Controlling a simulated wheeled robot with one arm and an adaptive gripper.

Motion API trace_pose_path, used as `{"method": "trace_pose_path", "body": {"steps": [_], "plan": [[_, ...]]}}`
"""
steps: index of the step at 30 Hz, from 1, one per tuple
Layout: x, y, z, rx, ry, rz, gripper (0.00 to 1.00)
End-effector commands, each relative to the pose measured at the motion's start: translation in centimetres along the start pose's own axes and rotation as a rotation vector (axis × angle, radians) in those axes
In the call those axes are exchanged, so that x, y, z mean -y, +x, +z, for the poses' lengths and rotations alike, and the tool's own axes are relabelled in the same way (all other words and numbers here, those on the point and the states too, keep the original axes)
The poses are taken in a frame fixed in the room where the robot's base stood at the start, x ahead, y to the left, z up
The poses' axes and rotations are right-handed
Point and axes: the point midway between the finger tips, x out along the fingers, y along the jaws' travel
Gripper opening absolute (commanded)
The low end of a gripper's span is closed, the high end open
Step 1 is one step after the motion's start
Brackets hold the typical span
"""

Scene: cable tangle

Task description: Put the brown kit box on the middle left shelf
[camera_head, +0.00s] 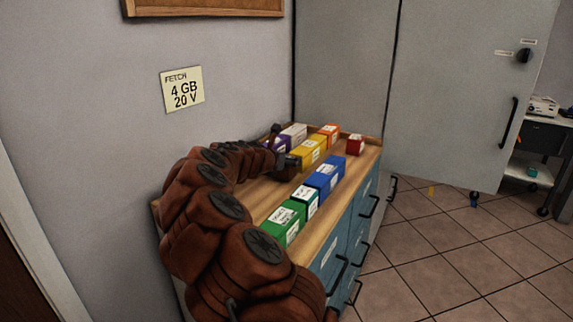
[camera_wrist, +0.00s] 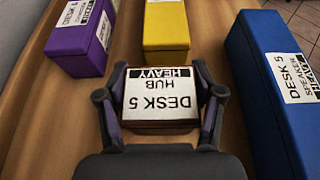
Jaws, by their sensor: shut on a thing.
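My gripper (camera_wrist: 161,80) is shut around a small dark brown box (camera_wrist: 160,104) in the wrist view, one finger on each side. The box's top has a white label reading DESK 5, HUB, HEAVY, upside down in this view. I cannot tell whether the box touches the wooden top beneath it. In the head view my gripper (camera_head: 287,164) is over the cabinet top, just short of the yellow box, and the held box cannot be made out. No middle left shelf shows in either view.
The wooden-topped blue cabinet (camera_head: 262,205) holds a yellow box (camera_head: 312,150), a purple box (camera_wrist: 82,38), blue boxes (camera_head: 325,177), green boxes (camera_head: 283,224) and a red box (camera_head: 355,145). Tall grey doors (camera_head: 455,90) stand behind. Tiled floor (camera_head: 430,255) is open at right.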

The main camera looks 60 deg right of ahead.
Motion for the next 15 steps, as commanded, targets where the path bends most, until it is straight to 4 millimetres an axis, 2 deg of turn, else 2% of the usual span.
{"method": "trace_pose_path", "body": {"steps": [3,14,15], "plan": [[0.07,0.41,-0.89,0.001,-0.001,0.000,0.13],[0.00,0.49,-1.15,0.001,0.000,0.001,0.13],[0.00,0.47,-1.11,0.001,0.001,0.001,0.71]]}}
